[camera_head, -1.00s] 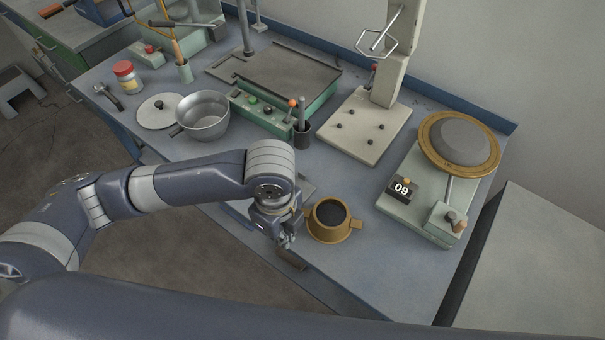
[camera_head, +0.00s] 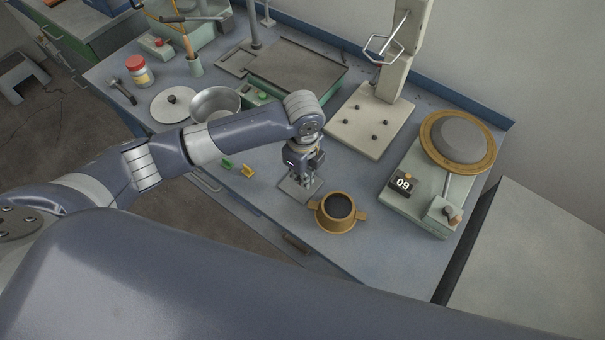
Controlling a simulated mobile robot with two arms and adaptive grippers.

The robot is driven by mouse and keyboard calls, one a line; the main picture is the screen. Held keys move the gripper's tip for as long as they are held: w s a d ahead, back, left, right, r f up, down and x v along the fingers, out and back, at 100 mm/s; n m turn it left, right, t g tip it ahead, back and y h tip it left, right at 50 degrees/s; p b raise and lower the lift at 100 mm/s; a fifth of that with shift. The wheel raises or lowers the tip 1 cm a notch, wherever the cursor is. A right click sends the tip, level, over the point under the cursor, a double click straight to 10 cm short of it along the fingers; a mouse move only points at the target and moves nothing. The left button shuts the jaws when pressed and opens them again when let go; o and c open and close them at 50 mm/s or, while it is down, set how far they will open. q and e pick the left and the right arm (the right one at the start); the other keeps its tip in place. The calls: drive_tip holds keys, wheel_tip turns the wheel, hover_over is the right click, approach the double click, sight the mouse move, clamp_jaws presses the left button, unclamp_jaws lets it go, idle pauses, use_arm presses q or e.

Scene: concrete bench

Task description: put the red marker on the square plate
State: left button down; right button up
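The square plate (camera_head: 313,192) is a thin grey plate lying on the bench, partly covered by my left gripper. My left gripper (camera_head: 302,182) points down over this plate, close to its surface. Its fingers are small here, and I cannot tell whether they are open or hold anything. I cannot make out a red marker; it may be hidden by my arm or gripper. A small green piece (camera_head: 227,163) and a small yellow piece (camera_head: 247,171) stand on the bench left of the plate. My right gripper is not in view.
A brown pot with side handles (camera_head: 336,214) stands just right of the plate. A metal pan (camera_head: 214,101) and its lid (camera_head: 173,104) are behind my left arm. A scale-like device marked 09 (camera_head: 403,183) is at right. A pale stand base (camera_head: 368,122) is behind.

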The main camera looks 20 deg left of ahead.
use_arm(q)
drive_tip(key=shift+w+a+f, duration=0.1)
drive_tip(key=shift+w+a, duration=0.1)
drive_tip(key=shift+w, duration=0.45)
wheel_tip(320, 180, down, 3)
drive_tip(key=shift+r+p, duration=0.1)
drive_tip(key=shift+p, duration=0.5)
drive_tip(key=shift+f, duration=0.5)
drive_tip(key=c, duration=1.8)
unclamp_jaws()
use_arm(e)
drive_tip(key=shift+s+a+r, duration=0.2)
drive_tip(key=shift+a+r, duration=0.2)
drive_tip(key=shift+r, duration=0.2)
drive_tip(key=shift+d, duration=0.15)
